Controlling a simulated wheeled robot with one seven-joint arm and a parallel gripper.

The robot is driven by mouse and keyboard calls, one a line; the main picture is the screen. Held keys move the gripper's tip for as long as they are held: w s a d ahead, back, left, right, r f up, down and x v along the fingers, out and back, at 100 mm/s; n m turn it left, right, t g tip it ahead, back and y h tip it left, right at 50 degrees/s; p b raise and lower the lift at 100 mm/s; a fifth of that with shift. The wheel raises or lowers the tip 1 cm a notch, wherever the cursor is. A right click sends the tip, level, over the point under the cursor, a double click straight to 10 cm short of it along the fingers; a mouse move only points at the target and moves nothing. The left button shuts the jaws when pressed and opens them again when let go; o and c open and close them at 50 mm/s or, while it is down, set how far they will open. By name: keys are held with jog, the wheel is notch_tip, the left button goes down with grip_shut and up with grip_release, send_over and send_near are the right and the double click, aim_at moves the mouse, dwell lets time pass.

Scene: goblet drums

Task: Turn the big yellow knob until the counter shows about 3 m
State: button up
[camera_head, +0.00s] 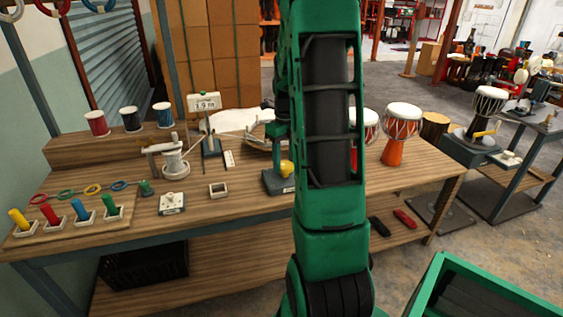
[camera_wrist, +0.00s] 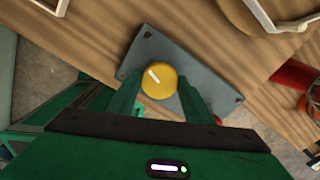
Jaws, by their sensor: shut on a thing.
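The big yellow knob (camera_head: 287,167) sits on a grey base (camera_head: 272,182) on the workbench, partly hidden behind my green arm. In the wrist view the knob (camera_wrist: 159,80) shows from above, with a white mark pointing to the upper left, on its grey plate (camera_wrist: 150,42). My gripper (camera_wrist: 158,88) has its two green fingers on either side of the knob, shut on it. The counter (camera_head: 205,103) is a white sign on a post at the back of the bench and reads 1.9 m.
Left of the knob stand a white reel (camera_head: 174,165), a small square frame (camera_head: 218,190) and a white box with a dial (camera_head: 171,204). Three spools (camera_head: 131,119) stand on a wooden step at the back left. Orange goblet drums (camera_head: 397,135) stand on the right.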

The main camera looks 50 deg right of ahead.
aim_at(284, 164)
jog(key=shift+a+m, duration=0.1)
jog(key=shift+m, duration=0.8)
jog(key=o, duration=1)
jog(key=shift+o, duration=0.2)
notch_tip(284, 164, up, 11)
jog(key=shift+f, duration=0.15)
